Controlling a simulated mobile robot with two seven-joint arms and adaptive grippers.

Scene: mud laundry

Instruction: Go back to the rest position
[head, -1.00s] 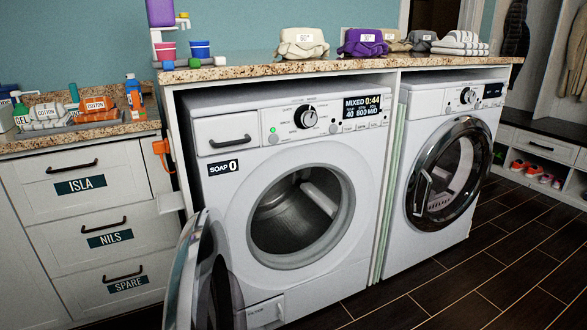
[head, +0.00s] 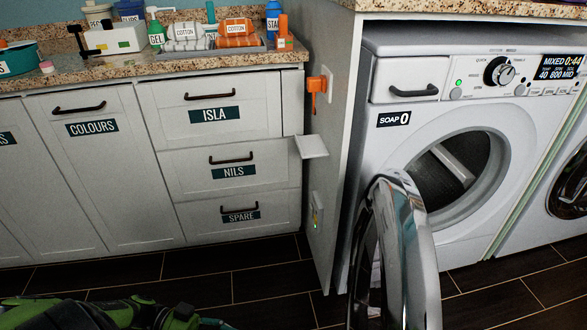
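Neither of my grippers can be made out in the head view. The front washing machine (head: 405,160) has its round door (head: 400,250) swung open toward the left. Its drum (head: 450,175) shows no laundry in the part that I can see. Its panel reads MIXED 0:44, and the soap drawer (head: 403,80) is shut with SOAP 0 below it.
Cabinets with ISLA, NILS and SPARE drawers (head: 240,185) are shut. The counter (head: 110,70) holds a tray (head: 215,52), bottles and a white box (head: 115,38). A green and black item (head: 130,313), cut off, lies low at left. Dark floor (head: 270,280) is clear in front of the drawers.

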